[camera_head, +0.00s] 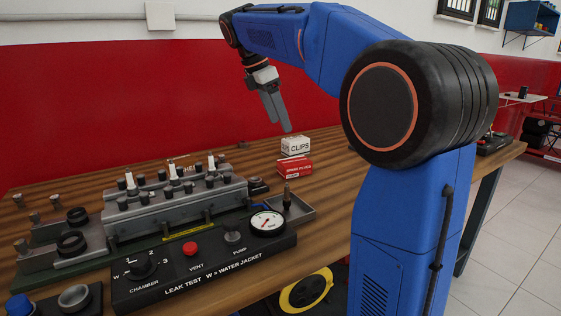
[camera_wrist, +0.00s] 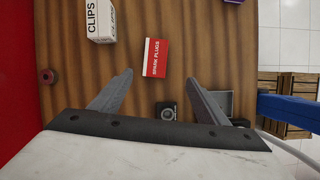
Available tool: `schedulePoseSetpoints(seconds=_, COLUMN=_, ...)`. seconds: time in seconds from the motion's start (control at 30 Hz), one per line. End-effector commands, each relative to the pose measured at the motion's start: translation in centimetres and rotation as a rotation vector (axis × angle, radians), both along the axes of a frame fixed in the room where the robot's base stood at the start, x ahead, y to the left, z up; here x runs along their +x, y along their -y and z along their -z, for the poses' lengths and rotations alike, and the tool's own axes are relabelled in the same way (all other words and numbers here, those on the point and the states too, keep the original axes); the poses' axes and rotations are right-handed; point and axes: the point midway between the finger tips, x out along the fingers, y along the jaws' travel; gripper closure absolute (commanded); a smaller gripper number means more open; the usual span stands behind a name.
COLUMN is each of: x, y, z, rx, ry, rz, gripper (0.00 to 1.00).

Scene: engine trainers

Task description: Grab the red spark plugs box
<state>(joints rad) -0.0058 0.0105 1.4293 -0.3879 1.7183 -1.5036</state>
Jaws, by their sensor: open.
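The red spark plugs box (camera_head: 294,171) lies on the wooden table, with its white-lettered side facing the head camera. In the wrist view the red box (camera_wrist: 158,58) sits ahead of and roughly between my fingertips, apart from both fingers. My gripper (camera_head: 282,118) hangs above the table, above and slightly left of the box in the head view. In the wrist view my gripper (camera_wrist: 160,76) shows two spread fingers with nothing between them. It is open and empty.
A white clips box (camera_head: 296,147) stands behind the red box; the wrist view shows the clips box (camera_wrist: 102,22) apart from it, to the left. The leak test panel (camera_head: 205,265), metal tray (camera_head: 300,209) and cylinder head (camera_head: 175,208) occupy the table's front and left. A red wall (camera_head: 110,110) runs behind.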

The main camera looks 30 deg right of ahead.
Motion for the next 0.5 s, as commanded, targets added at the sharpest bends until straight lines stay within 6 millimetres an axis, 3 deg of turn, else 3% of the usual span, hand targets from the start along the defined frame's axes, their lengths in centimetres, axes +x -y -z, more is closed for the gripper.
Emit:
schedulePoseSetpoints(seconds=0.17, x=0.6, y=0.4, z=0.1, rx=-0.007, ry=-0.022, rz=-0.025, gripper=0.31)
schedulePoseSetpoints(seconds=0.5, x=0.3, y=2.5, z=5.2, rx=-0.007, ry=-0.024, rz=-0.023, gripper=0.31)
